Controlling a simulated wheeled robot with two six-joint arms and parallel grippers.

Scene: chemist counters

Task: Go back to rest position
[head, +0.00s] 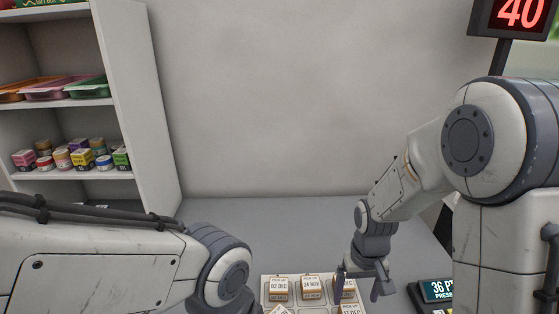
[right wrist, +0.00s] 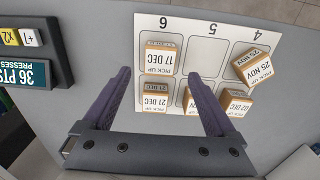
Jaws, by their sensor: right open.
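My right gripper (head: 363,284) hangs low over the counter at the right of the head view. In the right wrist view its two purple fingers (right wrist: 160,74) are spread apart with nothing held between them. Beneath it lies a white numbered board (right wrist: 213,62) with small pick-up boxes on it, including 17 DEC (right wrist: 160,60), 21 DEC (right wrist: 156,102) and a tilted 25 NOV (right wrist: 252,66). A finger partly hides another box. My left arm comes in from the left of the head view; its gripper is not visible.
A points counter (head: 436,291) stands right of the board in the head view. A red number display (head: 519,14) is at the top right. A shelf unit (head: 130,100) with trays and small jars stands at the left. The counter behind the board (head: 290,225) is clear.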

